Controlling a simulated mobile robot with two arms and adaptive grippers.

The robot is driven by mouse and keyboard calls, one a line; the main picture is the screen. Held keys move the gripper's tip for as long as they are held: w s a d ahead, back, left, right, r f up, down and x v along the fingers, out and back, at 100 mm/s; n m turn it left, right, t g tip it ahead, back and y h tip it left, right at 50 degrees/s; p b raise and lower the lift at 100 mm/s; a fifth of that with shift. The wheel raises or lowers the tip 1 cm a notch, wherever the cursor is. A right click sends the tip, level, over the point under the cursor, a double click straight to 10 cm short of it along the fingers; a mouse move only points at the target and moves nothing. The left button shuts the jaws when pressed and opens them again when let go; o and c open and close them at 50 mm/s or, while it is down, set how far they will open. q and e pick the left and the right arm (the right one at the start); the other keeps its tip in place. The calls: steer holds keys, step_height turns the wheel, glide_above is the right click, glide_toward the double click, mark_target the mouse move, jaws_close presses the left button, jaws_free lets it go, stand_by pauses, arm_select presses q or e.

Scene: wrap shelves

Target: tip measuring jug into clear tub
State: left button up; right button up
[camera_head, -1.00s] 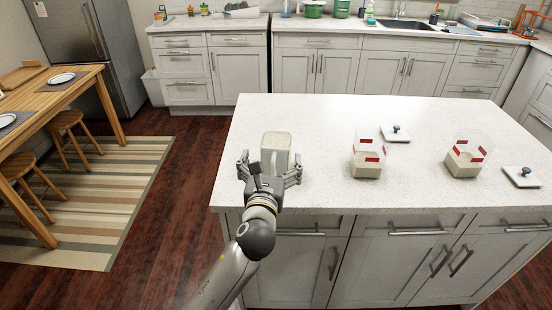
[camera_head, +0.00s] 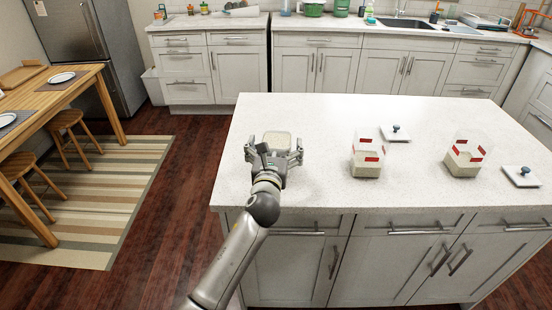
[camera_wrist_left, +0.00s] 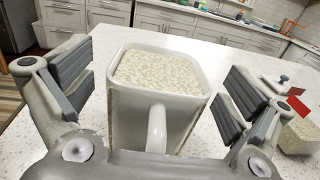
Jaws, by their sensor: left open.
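The measuring jug (camera_head: 278,138) stands upright on the island counter, a pale square-rimmed vessel full of grainy off-white contents. In the left wrist view the jug (camera_wrist_left: 160,75) is between my left gripper's fingers, its handle facing me. My left gripper (camera_head: 273,151) is open around the jug, with gaps visible on both sides in the wrist view. Two clear tubs with red marks stand to the right: a nearer tub (camera_head: 367,158) and a farther-right tub (camera_head: 464,160). Both hold some pale contents in the bottom. My right gripper is out of view.
One white lid with a dark knob (camera_head: 396,134) lies behind and right of the first tub. Another lid (camera_head: 522,177) lies near the counter's right front. The island counter (camera_head: 320,180) is clear between jug and tubs.

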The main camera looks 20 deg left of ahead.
arm_select(q)
steer(key=shift+c, duration=0.4)
steer(key=c, duration=1.7)
steer(key=shift+c, duration=0.8)
steer(key=shift+r, duration=0.1)
